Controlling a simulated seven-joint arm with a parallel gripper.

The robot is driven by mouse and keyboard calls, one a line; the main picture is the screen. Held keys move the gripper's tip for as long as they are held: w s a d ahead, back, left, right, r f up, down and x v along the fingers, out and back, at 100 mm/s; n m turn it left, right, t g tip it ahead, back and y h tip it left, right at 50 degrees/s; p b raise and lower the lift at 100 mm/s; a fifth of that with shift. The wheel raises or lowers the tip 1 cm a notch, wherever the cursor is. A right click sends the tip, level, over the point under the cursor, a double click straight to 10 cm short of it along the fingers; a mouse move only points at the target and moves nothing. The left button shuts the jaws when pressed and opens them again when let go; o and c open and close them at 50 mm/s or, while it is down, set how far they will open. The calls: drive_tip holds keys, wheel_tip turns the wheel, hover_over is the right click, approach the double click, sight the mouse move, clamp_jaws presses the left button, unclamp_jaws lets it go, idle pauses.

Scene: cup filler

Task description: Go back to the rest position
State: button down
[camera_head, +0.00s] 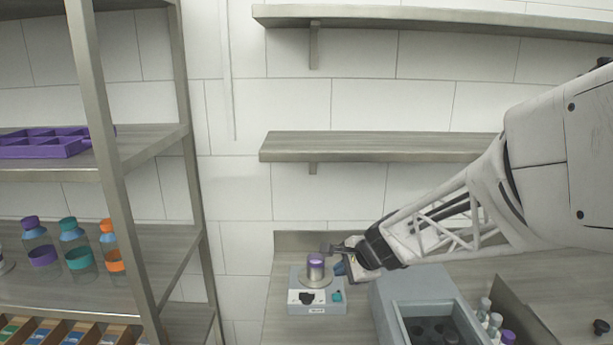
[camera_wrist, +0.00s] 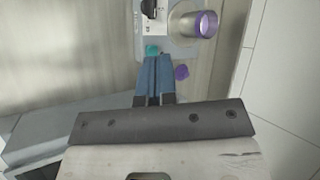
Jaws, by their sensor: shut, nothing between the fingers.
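My gripper (camera_head: 339,269) is at the end of my arm, which reaches in from the right in the head view. It is just right of a small grey machine (camera_head: 318,306) with a metal cup (camera_head: 315,271) with a purple band standing on its round plate. In the wrist view the blue fingers of my gripper (camera_wrist: 154,62) are closed together and empty. The cup (camera_wrist: 187,27) shows at the upper right there, apart from the fingers. The machine (camera_wrist: 151,28) shows behind the fingertips, with a teal knob (camera_wrist: 152,50) near them.
A grey box with a dark well (camera_head: 385,300) stands right of the machine, beside several capped bottles (camera_head: 495,322). Wall shelves (camera_head: 380,146) hang above my gripper. A rack on the left holds bottles (camera_head: 75,246) and a purple tray (camera_head: 40,146).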

drive_tip(key=s+d+r+n+g+h, duration=0.1)
drive_tip(key=s+d+r+n+h, duration=0.1)
drive_tip(key=s, duration=0.8)
drive_tip(key=s+d+r+n+g+h, duration=0.1)
drive_tip(key=s+d+r+n+h, duration=0.1)
drive_tip(key=s+n, duration=0.5)
drive_tip(key=s+d+r+n+g+h, duration=0.1)
drive_tip(key=s+d+r+n+h, duration=0.1)
drive_tip(key=s, duration=1.1)
drive_tip(key=d+r+n, duration=0.1)
drive_tip(key=d+n, duration=0.1)
drive_tip(key=d, duration=0.1)
drive_tip(key=shift+d+r+n, duration=0.3)
